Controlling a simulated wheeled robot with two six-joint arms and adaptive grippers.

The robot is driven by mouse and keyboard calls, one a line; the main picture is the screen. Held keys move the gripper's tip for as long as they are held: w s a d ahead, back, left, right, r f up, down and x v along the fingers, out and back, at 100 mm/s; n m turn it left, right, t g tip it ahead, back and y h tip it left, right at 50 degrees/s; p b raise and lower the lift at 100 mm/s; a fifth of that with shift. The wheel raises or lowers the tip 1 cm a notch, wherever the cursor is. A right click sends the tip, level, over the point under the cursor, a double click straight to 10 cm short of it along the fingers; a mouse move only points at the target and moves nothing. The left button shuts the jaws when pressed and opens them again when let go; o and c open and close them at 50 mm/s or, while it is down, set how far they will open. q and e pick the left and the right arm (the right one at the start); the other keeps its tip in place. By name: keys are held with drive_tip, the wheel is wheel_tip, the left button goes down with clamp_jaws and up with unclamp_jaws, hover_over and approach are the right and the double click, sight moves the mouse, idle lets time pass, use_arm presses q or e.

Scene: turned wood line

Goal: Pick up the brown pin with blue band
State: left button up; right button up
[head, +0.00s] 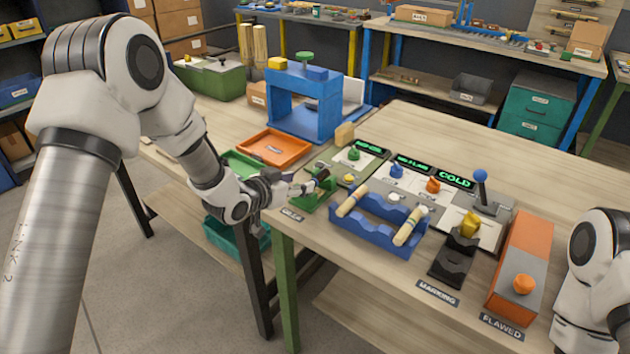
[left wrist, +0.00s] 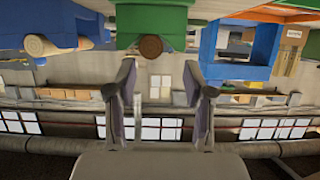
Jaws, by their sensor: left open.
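A dark brown pin (head: 322,175) lies in the small green holder (head: 316,201) at the table's front edge. In the left wrist view the pin's round brown end (left wrist: 151,47) shows against the green holder (left wrist: 150,18). I cannot make out a blue band on it. My left gripper (head: 304,187) is beside the pin in the head view, partly covering it. In the left wrist view its fingers (left wrist: 162,85) are open with a gap between them, and the pin end is beyond the fingertips, lined up with the gap. My right gripper is out of view.
A blue rack (head: 375,234) with two pale wooden pins stands right of the green holder. An orange tray (head: 274,148) and a blue frame (head: 292,105) are behind. A black stand (head: 450,266) and an orange box (head: 522,258) are further right.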

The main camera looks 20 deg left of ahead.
sight(313, 180)
use_arm(q)
drive_tip(key=shift+w+d, duration=0.3)
drive_tip(key=shift+d, duration=0.1)
drive_tip(key=p+x, duration=0.1)
drive_tip(key=x, duration=0.4)
drive_tip(key=shift+s+d+f, duration=0.1)
drive_tip(key=shift+d+f, duration=0.05)
drive_tip(key=shift+f, duration=0.05)
drive_tip(key=shift+s+r, duration=0.1)
drive_tip(key=shift+s, duration=0.15)
drive_tip(key=shift+c, duration=1.4)
clamp_jaws()
